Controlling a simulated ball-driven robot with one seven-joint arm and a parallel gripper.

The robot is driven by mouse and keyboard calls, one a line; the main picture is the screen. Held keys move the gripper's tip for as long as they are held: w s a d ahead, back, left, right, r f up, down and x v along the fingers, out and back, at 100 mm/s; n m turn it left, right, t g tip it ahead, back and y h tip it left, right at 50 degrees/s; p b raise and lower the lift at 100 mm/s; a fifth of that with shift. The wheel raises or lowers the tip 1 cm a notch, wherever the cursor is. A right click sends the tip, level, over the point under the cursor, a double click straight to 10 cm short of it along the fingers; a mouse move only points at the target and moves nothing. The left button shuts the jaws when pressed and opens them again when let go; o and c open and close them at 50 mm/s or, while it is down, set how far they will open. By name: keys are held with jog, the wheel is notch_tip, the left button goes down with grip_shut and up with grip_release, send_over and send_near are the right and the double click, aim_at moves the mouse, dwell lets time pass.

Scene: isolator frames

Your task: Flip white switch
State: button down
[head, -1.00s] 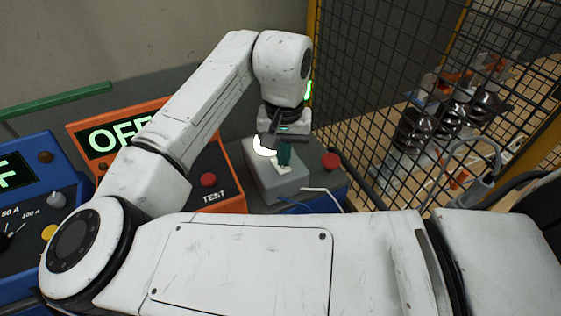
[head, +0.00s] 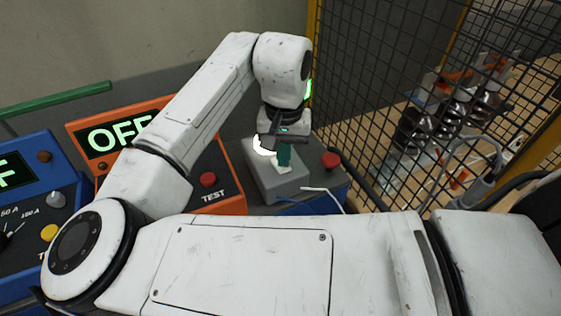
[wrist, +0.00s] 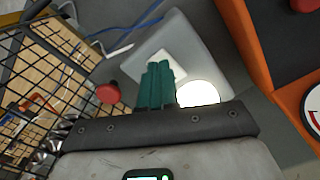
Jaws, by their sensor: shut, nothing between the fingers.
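A grey box (head: 266,182) stands on the bench below my gripper, and it also shows in the wrist view (wrist: 206,48). The white switch (head: 284,169) sits on top of the box. In the wrist view, the white switch plate (wrist: 176,60) is partly hidden behind my fingers. My gripper (head: 284,158) has teal fingers, shut together with nothing between them. In the wrist view, the fingertips (wrist: 158,66) overlap the switch plate; I cannot tell whether they touch it. A bright white round lamp (head: 262,147) is on the box beside the fingers.
A red button (head: 331,160) is right of the box. An orange tester (head: 160,103) with a lit "OFF" display and red test button (head: 208,180) stands left. A blue device (head: 35,165) is further left. A mesh fence (head: 365,60) stands on the right. Cables lie near the box.

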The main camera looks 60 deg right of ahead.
jog(key=shift+f+b, duration=0.35)
jog(key=shift+f, duration=0.4)
dwell(0.3)
notch_tip(320, 180, up, 7)
jog(key=p, duration=0.6)
jog(key=shift+r+p, duration=0.1)
jog(key=shift+p, duration=0.3)
dwell(0.6)
